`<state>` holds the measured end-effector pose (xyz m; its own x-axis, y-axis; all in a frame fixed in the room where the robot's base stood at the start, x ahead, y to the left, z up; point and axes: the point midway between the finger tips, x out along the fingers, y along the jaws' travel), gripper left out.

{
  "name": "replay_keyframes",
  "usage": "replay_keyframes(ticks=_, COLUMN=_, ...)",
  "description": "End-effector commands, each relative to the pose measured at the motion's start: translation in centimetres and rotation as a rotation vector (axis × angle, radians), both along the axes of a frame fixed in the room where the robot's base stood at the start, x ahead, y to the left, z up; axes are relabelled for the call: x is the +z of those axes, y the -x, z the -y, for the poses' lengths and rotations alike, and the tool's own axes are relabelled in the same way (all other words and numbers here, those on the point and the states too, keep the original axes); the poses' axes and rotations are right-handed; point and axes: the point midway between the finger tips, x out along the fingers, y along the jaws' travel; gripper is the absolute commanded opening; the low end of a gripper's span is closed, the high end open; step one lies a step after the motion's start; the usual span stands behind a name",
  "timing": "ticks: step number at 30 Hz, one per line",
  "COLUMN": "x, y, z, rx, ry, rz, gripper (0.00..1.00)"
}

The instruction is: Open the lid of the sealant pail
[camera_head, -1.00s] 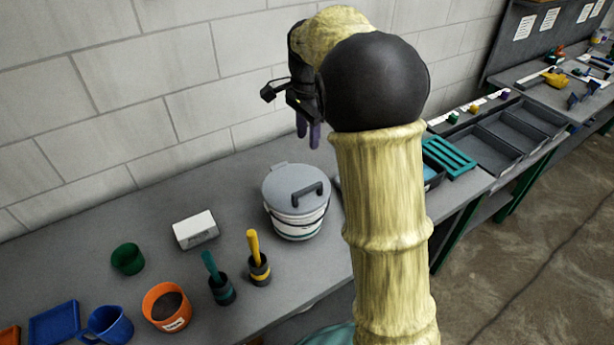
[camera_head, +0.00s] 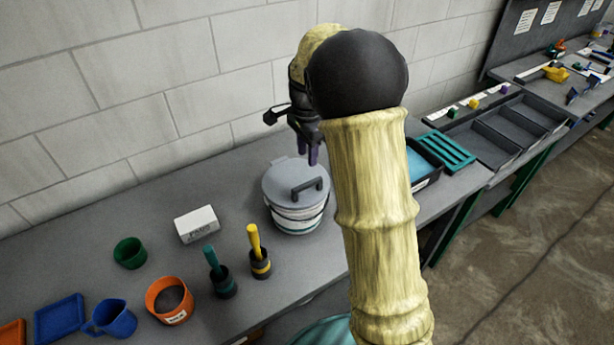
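The sealant pail (camera_head: 297,218) stands upright on the grey bench. It is white with a printed band. Its grey lid (camera_head: 283,183) lies flat on top, shut, with a dark arched handle (camera_head: 307,186). My gripper (camera_head: 312,158) points down with its purple fingers just above the back right part of the lid, near the handle. It appears to hold nothing. The gap between the fingertips is too small to judge, and so is whether they touch the lid. My arm hides the bench to the right of the pail.
Left of the pail are a white box (camera_head: 196,224), a yellow-handled pot (camera_head: 259,262), a teal-handled pot (camera_head: 221,282), an orange pot (camera_head: 168,301), a green cup (camera_head: 129,253) and a blue mug (camera_head: 113,318). A teal rack (camera_head: 446,152) and dark trays stand right. The block wall is close behind.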

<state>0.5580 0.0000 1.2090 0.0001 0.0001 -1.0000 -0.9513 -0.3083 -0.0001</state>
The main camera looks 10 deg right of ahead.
Motion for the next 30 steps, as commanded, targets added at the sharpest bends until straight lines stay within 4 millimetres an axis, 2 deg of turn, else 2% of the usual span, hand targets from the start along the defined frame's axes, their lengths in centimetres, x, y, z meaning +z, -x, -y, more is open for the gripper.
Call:
replay_keyframes(ticks=9, x=-5.6, y=0.1, z=0.0, rx=0.001, ry=0.000, rz=-0.005, gripper=0.35)
replay_keyframes(ticks=15, x=-8.6, y=0.1, z=0.0, rx=0.001, ry=0.001, rz=-0.004, gripper=0.35)
replay_keyframes(ticks=20, x=-9.7, y=0.1, z=0.0, rx=0.001, ry=0.000, rz=-0.001, gripper=0.35)
replay_keyframes(ticks=27, x=-9.8, y=0.1, z=0.0, rx=0.001, ry=0.000, rz=0.000, gripper=0.35)
replay_keyframes(ticks=28, x=-9.8, y=0.1, z=0.0, rx=0.001, ry=0.000, rz=0.000, gripper=0.33)
replay_keyframes(ticks=30, x=-9.8, y=0.0, z=0.0, rx=0.001, ry=0.000, rz=0.000, gripper=0.19)
